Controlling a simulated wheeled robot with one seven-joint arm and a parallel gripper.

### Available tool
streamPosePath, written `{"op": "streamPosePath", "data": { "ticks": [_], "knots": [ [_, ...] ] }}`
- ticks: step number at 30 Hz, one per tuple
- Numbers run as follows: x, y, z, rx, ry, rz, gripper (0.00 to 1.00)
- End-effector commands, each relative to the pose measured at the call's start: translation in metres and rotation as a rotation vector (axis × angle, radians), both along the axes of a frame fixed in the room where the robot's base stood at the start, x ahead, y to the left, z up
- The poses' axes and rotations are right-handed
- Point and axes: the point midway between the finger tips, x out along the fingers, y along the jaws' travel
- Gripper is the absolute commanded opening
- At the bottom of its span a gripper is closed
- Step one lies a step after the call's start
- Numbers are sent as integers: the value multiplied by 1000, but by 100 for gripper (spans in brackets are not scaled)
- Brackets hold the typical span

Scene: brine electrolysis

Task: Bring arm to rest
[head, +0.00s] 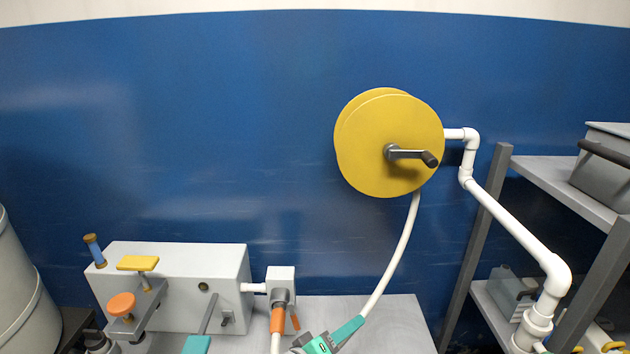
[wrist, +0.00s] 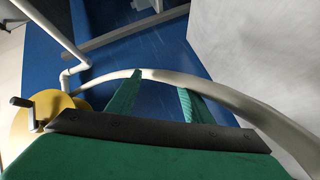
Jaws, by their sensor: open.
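My gripper (head: 350,328) is low in the head view, in front of the grey bench, its body cut by the lower edge. In the wrist view its two green fingers (wrist: 160,82) are spread apart. A white hose (head: 403,245) hangs from the yellow reel (head: 390,150) down to the fingertips in the head view. In the wrist view the hose (wrist: 245,108) crosses at the fingertips; whether it touches them I cannot tell. The fingers are not closed on it.
A grey box (head: 180,285) with yellow and orange knobs stands on the bench (head: 405,315). An orange connector (head: 278,318) hangs beneath a small white block (head: 281,275). White piping (head: 515,230) and a metal shelf (head: 560,180) are at right. A grey drum (head: 15,290) is at left.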

Motion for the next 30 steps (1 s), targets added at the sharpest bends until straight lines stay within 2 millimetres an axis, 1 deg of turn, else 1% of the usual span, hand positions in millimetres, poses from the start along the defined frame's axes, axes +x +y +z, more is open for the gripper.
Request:
{"op": "streamPosePath", "data": {
  "ticks": [1,6,11,14,17,18,20,23,24,26,30],
  "knots": [
    [-5,-9,-9,-23,-7,33,46],
    [-19,-21,-36,-55,-39,164,46],
    [-43,-24,-66,-48,-53,288,46],
    [-63,-23,-86,-23,-58,361,46],
    [-88,-20,-105,14,-60,429,46],
    [-99,-18,-113,34,-60,454,46],
    [-116,-15,-123,66,-63,491,46],
    [-147,-8,-138,132,-68,543,46],
    [-160,-5,-144,162,-70,562,46],
    [-181,0,-151,212,-77,585,46],
    [-230,15,-161,340,-98,624,46]
  ]
}}
